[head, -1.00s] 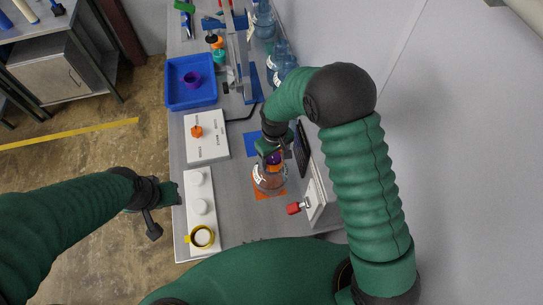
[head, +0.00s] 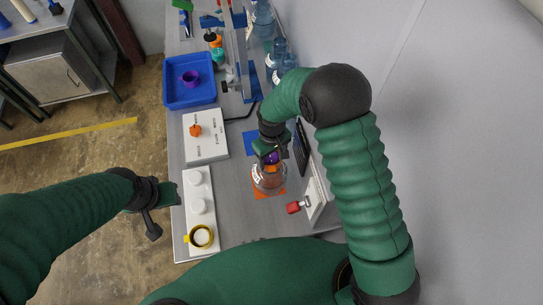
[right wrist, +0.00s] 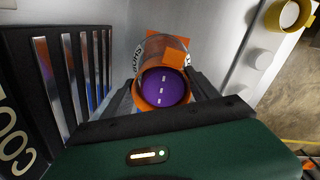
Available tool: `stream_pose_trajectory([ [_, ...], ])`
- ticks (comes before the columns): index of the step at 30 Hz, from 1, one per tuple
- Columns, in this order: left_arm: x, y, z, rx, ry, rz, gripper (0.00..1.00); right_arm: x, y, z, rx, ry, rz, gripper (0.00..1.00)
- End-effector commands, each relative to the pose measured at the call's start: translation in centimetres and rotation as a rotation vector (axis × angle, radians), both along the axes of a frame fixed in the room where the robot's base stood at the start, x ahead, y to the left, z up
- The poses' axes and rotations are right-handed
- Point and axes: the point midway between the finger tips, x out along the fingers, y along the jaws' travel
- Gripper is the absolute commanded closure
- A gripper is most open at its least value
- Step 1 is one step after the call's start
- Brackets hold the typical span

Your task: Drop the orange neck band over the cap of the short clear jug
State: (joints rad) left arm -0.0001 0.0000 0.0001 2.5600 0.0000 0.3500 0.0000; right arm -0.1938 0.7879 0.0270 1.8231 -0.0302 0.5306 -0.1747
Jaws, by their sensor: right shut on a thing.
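The short clear jug (head: 268,181) stands on an orange square mat (head: 277,194). Its purple cap (head: 271,157) is up. In the right wrist view the cap (right wrist: 163,86) has white dashes, and the orange neck band (right wrist: 144,101) rings it closely. I cannot tell how far down the band sits. The jug's clear body (right wrist: 160,48) shows behind them. My right gripper (head: 270,152) is over the jug's top, its dark fingers (right wrist: 163,92) shut on the band from both sides. My left gripper (head: 172,194) is beside the table's left edge, away from the jug; its jaws are unclear.
A black slotted panel (head: 301,148) stands close right of the jug, with a red knob (head: 293,207) nearer me. A white strip with pegs (head: 198,180) and a yellow ring (head: 201,237) lies left. A blue tray (head: 190,95) and blue jugs (head: 282,60) are farther back.

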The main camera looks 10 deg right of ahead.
Motion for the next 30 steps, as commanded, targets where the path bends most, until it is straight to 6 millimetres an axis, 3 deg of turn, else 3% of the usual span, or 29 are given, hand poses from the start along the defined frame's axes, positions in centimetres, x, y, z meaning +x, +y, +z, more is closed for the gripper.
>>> stream_pose_trajectory([
  [13,0.00,0.00,0.02,0.000,0.000,0.000,0.64,0.00,-0.01,0.02,0.000,0.000,0.000,0.67],
  [14,0.00,0.00,0.02,0.000,0.000,0.000,0.64,0.00,-0.01,0.03,0.000,0.000,0.000,0.30],
  [18,0.01,0.00,0.02,0.000,0.000,0.000,0.64,0.00,-0.01,0.02,0.000,0.000,-0.001,0.12],
  [20,0.01,0.00,0.02,0.000,0.000,0.000,0.64,0.00,-0.01,0.02,0.000,0.000,-0.001,0.06],
  [26,0.00,0.00,0.02,0.000,0.000,0.000,0.64,0.00,-0.01,0.02,0.000,0.000,0.000,0.06],
  [28,0.00,0.00,0.02,0.000,0.000,0.000,0.64,-0.01,-0.01,0.02,0.000,0.000,0.000,0.00],
  [30,0.00,0.00,0.02,0.000,0.000,0.000,0.64,-0.01,-0.01,0.02,0.000,0.000,-0.001,0.00],
])
